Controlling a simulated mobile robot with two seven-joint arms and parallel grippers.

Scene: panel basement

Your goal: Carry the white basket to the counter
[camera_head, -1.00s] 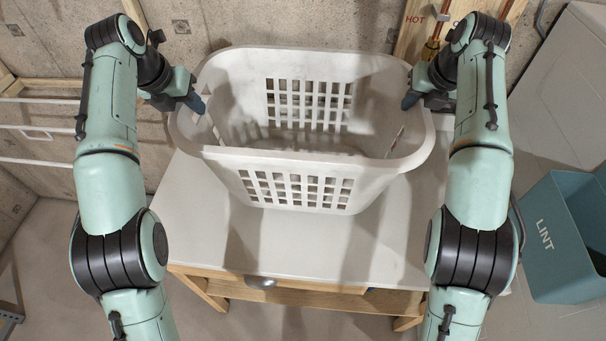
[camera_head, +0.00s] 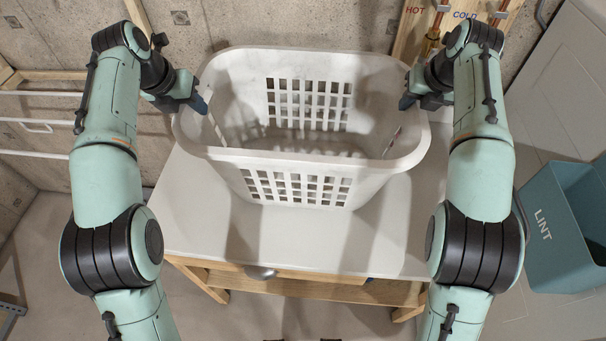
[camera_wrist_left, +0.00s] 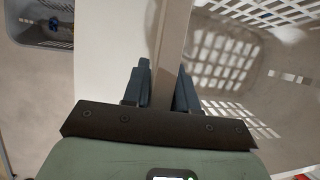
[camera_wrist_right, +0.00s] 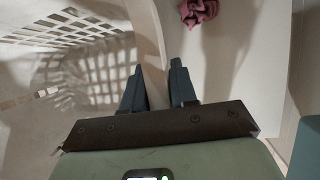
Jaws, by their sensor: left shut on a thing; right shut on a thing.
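The white basket (camera_head: 300,160) is upright over the pale counter top (camera_head: 290,240) in the head view. It is empty as far as I can see, and I cannot tell if its base touches the top. My left gripper (camera_head: 197,100) is shut on the basket's left rim; in the left wrist view the rim (camera_wrist_left: 175,40) runs between its fingers (camera_wrist_left: 162,88). My right gripper (camera_head: 408,98) is shut on the right rim; in the right wrist view the rim (camera_wrist_right: 146,30) passes between its fingers (camera_wrist_right: 158,86).
A teal LINT bin (camera_head: 565,225) stands at the right, beside a pale appliance (camera_head: 570,90). Pipes marked HOT and COLD (camera_head: 432,40) are on the back wall. A white rack (camera_head: 40,125) is at the left. A pink cloth (camera_wrist_right: 198,12) lies right of the basket in the right wrist view.

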